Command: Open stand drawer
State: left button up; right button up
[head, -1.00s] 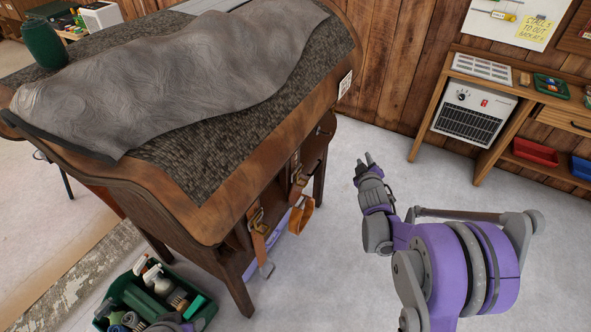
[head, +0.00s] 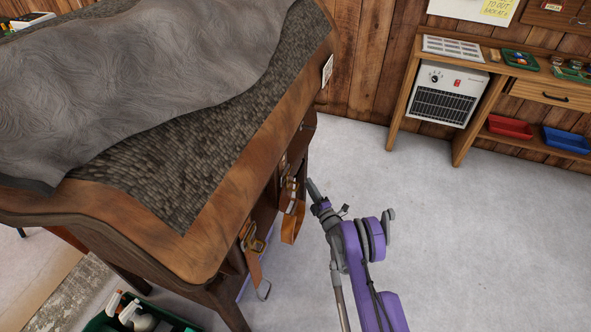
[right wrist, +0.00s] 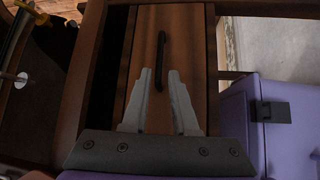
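The wooden stand (head: 232,212) fills the left of the head view, with a dark mat and a grey hide on top. In the right wrist view a brown drawer front (right wrist: 143,50) carries a black bar handle (right wrist: 161,62). The drawer looks shut. My right gripper (right wrist: 160,73) is open, its two pale fingers on either side of the handle's line, with no visible grip on it. In the head view my right gripper (head: 312,188) is beside the stand's right side; the drawer is hidden there. My left gripper is out of view.
Orange-brown straps (head: 292,218) with buckles hang from the stand's side near my right gripper. A green caddy (head: 160,318) is at the bottom left. A wall bench (head: 400,95) with a white heater (head: 442,95) stands at the back right. The grey floor between is clear.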

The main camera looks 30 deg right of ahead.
aim_at(300, 168)
jog(key=w, duration=0.3)
jog(key=w+r, duration=0.1)
jog(key=w, duration=0.2)
jog(key=w+b, duration=0.1)
jog(key=w, duration=0.2)
jog(key=shift+w+d+r, duration=0.1)
jog(key=shift+d+r, duration=0.05)
jog(key=shift+d, duration=0.2)
grip_shut()
dwell(0.9)
